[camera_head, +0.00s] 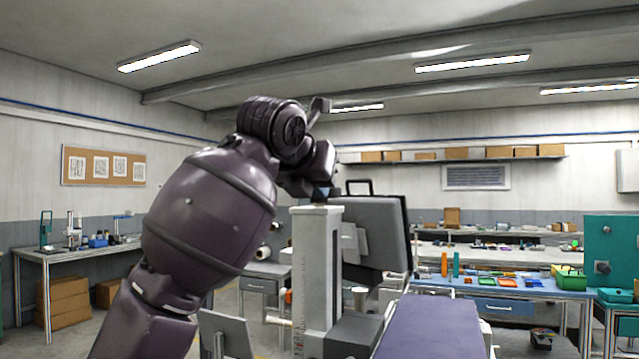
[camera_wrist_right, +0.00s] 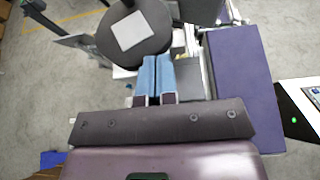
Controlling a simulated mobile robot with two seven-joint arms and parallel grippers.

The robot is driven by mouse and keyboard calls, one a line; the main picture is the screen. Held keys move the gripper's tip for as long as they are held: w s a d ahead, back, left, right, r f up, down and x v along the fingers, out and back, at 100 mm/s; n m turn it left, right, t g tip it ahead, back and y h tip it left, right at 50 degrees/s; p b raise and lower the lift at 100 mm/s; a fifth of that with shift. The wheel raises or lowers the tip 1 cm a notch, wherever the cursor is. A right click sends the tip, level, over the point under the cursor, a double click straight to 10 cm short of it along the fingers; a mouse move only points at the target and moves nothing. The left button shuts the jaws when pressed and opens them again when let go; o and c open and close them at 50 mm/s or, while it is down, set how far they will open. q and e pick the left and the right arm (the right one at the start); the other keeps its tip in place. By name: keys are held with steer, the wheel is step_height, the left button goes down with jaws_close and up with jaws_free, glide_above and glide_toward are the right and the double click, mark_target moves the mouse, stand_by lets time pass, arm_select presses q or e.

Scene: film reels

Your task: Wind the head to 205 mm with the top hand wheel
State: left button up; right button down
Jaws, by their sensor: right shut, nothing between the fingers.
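A pale upright column (camera_head: 318,265) with a ruled scale on its face stands in front of me in the head view. In the head view, no top hand wheel is clearly visible. The scale's figures are too small to read.
A grey box-like panel (camera_head: 378,235) with a handle is right of the column. A purple flat surface (camera_head: 432,328) lies lower right and also shows in the right wrist view (camera_wrist_right: 242,65). A blue bench (camera_head: 500,290) with coloured trays stands behind. Floor is open at left.

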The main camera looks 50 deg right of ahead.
steer(key=shift+s+a, duration=0.55)
steer(key=shift+a, duration=0.1)
steer(key=shift+w+a, duration=0.3)
steer(key=shift+w, duration=0.65)
steer(key=shift+w+a, duration=0.25)
steer(key=shift+w, duration=0.65)
steer(key=shift+w+a, duration=0.3)
steer(key=shift+w, duration=0.65)
steer(key=shift+s+d, duration=0.15)
steer(key=shift+d, duration=0.7)
steer(key=shift+s, duration=0.2)
steer(key=shift+s+d, duration=0.2)
steer(key=shift+s, duration=0.3)
steer(key=shift+s+d+r, duration=0.1)
steer(key=shift+s, duration=0.15)
